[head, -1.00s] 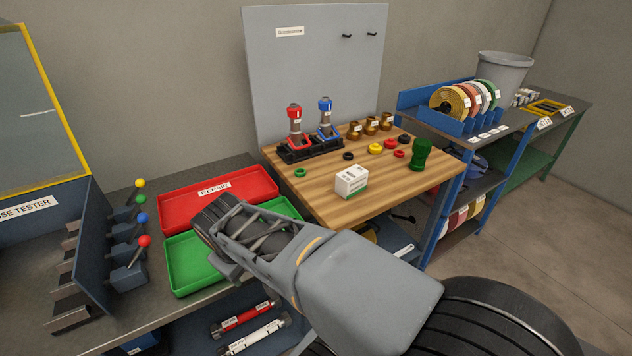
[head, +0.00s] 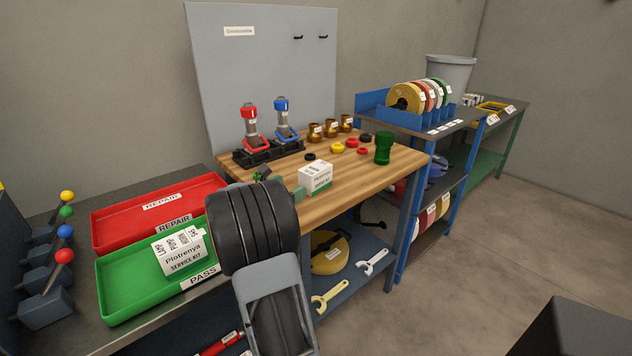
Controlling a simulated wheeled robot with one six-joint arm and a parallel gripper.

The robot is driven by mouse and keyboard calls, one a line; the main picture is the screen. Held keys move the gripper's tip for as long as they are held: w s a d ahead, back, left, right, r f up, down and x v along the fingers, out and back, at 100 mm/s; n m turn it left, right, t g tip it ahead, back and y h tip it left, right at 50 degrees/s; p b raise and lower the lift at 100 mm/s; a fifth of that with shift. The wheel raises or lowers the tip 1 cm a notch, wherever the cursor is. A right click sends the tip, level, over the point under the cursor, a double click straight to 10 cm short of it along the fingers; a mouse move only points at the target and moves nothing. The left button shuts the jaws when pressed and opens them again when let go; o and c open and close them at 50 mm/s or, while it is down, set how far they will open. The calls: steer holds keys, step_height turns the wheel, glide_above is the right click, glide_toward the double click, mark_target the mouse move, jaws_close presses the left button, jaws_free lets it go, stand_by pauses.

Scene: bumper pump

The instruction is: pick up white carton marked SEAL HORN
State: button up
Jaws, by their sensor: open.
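A white carton (head: 316,178) with a green lower band stands upright on the wooden bench top, near its front left edge. The print on it is too small to read. A second white carton (head: 180,252), marked SERVICE KIT, lies in the green PASS tray (head: 122,295). My gripper (head: 281,184) is mostly hidden behind my dark ribbed wrist. Small grey parts of it show at the bench's front left edge, just left of the bench carton. The gripper is open, and I see nothing held in it.
A black rack with a red and a blue fitting (head: 282,122) stands behind the carton. Brass fittings, small rings and a green cylinder (head: 384,148) are to its right. A red REPAIR tray (head: 130,220) is at left. Bare wood lies in front of the carton.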

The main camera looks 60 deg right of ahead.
mark_target(313, 172)
steer(key=d, duration=0.3)
steer(key=s+d, duration=0.1)
steer(key=d, duration=0.3)
steer(key=s+d, duration=0.1)
steer(key=d, duration=0.2)
steer(key=shift+d, duration=0.25)
steer(key=shift+c, duration=0.2)
steer(key=c, duration=1.1)
steer(key=shift+r, duration=0.15)
steer(key=shift+c, duration=0.2)
